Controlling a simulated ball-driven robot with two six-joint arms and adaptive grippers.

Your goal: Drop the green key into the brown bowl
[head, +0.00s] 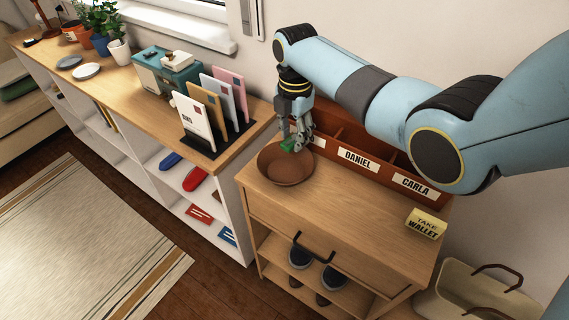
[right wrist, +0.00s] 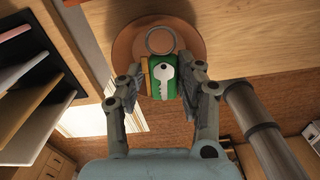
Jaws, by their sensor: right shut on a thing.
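The green key (right wrist: 169,79) is a green tag with a white key shape and a metal ring. It also shows as a small green patch in the head view (head: 289,146). My right gripper (right wrist: 168,84) is shut on it, with one finger on each side. The brown bowl (head: 285,168) stands on the wooden cabinet's left end. In the head view the gripper (head: 290,138) holds the key at the bowl's back rim, seemingly just above it. In the right wrist view the bowl (right wrist: 126,48) lies behind the key. My left gripper is not in view.
A brown sorter (head: 390,166) with name labels stands behind the bowl. A letter rack (head: 212,140) with several envelopes stands on the white shelf to the left. The cabinet top (head: 345,205) in front is clear.

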